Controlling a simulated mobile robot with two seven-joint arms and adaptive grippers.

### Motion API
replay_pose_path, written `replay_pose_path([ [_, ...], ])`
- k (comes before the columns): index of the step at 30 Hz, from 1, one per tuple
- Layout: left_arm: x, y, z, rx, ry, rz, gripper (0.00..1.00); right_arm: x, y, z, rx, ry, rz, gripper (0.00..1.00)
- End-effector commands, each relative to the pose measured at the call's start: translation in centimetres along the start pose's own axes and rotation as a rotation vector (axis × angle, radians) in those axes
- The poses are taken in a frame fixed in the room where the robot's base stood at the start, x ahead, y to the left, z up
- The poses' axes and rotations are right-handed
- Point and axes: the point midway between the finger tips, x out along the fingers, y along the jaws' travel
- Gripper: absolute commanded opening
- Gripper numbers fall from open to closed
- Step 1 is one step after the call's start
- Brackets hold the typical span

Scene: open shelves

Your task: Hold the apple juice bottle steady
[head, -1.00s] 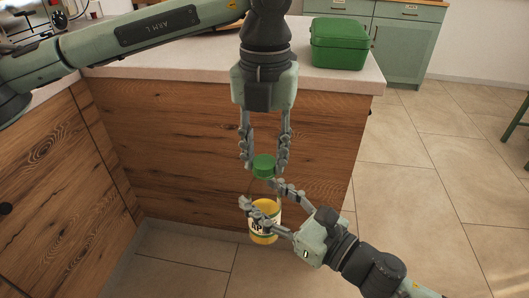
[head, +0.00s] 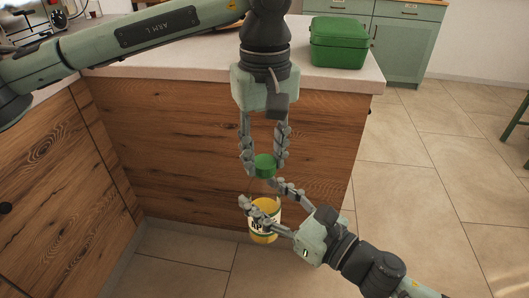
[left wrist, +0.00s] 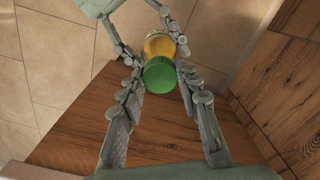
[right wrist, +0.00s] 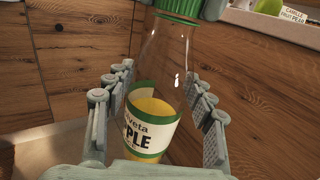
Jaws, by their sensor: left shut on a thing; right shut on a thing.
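The apple juice bottle (head: 264,235) is clear, with yellow juice low inside and a white and green label, and hangs upright above the floor. My right gripper (head: 258,191) is shut on its body; the right wrist view shows the bottle (right wrist: 165,60) between the fingers. The green cap (head: 265,166) is on the bottle's top. My left gripper (head: 265,168) comes from above and is shut on the cap, which shows between its fingers in the left wrist view (left wrist: 159,76). Whether the cap is loose cannot be told.
The wood-fronted counter (head: 200,150) stands close behind the bottle, with a pale top. A green box (head: 338,42) sits on that top at the right. Tiled floor (head: 450,190) is open to the right.

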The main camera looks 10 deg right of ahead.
Motion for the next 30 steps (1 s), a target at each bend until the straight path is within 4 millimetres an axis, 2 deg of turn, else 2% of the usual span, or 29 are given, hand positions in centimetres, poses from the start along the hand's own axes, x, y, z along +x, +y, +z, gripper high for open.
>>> replay_pose_path([
  [1,0.0,0.0,-0.1,0.068,0.003,0.001,0.0,0.0,0.1,0.2,-0.002,-0.005,0.004,0.0],
  [5,-0.1,0.0,-0.1,0.051,0.003,0.001,0.0,0.0,0.1,0.2,-0.002,-0.005,0.004,0.0],
  [6,-0.1,0.0,-0.1,0.051,0.003,0.001,0.35,0.0,0.1,0.2,-0.002,-0.005,0.004,0.0],
  [12,0.0,0.0,-0.1,0.05,0.002,0.001,0.57,0.0,0.1,0.2,-0.002,-0.004,0.003,0.0],
  [20,-0.1,0.0,-0.1,0.051,0.001,0.001,0.57,0.0,0.1,0.2,-0.002,-0.004,0.002,0.0],
  [23,-0.7,0.0,-0.1,0.05,0.002,0.002,0.57,0.0,0.1,0.2,-0.002,-0.004,0.002,0.0],
  [26,-2.1,0.1,-0.1,0.051,0.003,0.003,0.57,0.0,0.1,0.2,-0.002,-0.004,0.002,0.0],
  [30,-5.0,0.1,-0.1,0.049,0.005,0.003,0.57,0.0,0.1,0.2,-0.002,-0.004,0.002,0.0],
])
